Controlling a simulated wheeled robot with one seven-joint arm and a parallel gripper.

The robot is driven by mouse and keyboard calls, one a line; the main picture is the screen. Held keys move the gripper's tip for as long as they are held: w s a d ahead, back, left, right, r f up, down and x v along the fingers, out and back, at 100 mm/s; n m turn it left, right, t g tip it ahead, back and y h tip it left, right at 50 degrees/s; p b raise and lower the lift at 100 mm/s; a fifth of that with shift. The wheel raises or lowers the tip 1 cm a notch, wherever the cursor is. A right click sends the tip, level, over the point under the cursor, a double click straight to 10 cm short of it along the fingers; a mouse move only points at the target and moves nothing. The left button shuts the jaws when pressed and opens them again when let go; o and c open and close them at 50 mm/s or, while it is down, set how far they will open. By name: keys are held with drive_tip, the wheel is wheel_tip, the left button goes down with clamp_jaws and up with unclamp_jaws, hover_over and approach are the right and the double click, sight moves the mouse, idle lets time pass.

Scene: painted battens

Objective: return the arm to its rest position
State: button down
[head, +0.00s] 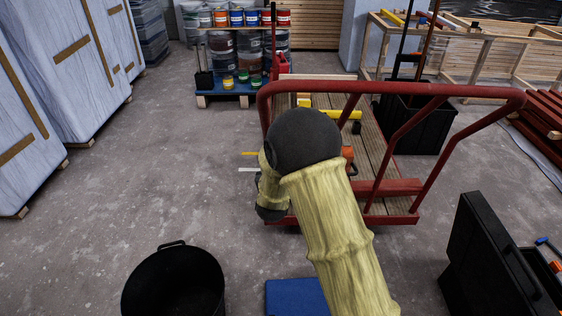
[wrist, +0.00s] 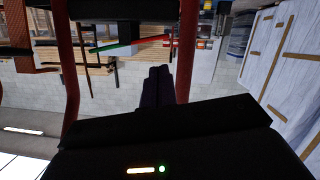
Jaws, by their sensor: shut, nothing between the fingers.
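My arm, in a pale yellow sleeve, reaches up from the bottom of the head view and bends at a dark rounded joint over the cart. My gripper is hidden behind the arm in that view. In the wrist view, which is upside down, my gripper (wrist: 158,84) shows as two dark fingers pressed together with nothing between them. The fingers point out between two red bars of the cart's frame (wrist: 187,50). Whether they touch anything is not clear.
The red-railed cart (head: 390,90) with a plank deck stands around and beyond my arm. A yellow piece (head: 340,113) lies on its deck. A black bucket (head: 174,285), a blue box (head: 295,297) and an open black case (head: 490,260) stand nearby. Floor is clear at left.

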drive_tip(key=shift+w, duration=0.1)
drive_tip(key=s+d+r+m+g+p, duration=0.1)
drive_tip(key=s+d+r+g+p, duration=0.25)
drive_tip(key=s, duration=0.65)
drive_tip(key=s+d+r+g+y+p, duration=0.1)
drive_tip(key=s+d+r+g, duration=0.1)
drive_tip(key=s+d+g, duration=0.6)
drive_tip(key=s+d+r+m+g+p, duration=0.1)
drive_tip(key=s+d+r+p, duration=0.3)
drive_tip(key=s, duration=0.8)
drive_tip(key=w+p+v, duration=0.2)
drive_tip(key=p+v, duration=1)
drive_tip(key=w+r+p+v, duration=0.1)
drive_tip(key=w+p+v, duration=0.2)
drive_tip(key=p+v, duration=0.9)
drive_tip(key=w+r+p+v, duration=0.1)
drive_tip(key=w+p+v, duration=0.2)
drive_tip(key=p+v, duration=0.8)
drive_tip(key=shift+d+r+p, duration=0.4)
drive_tip(key=shift+d+p, duration=0.05)
drive_tip(key=shift+p, duration=0.2)
drive_tip(key=shift+s, duration=0.25)
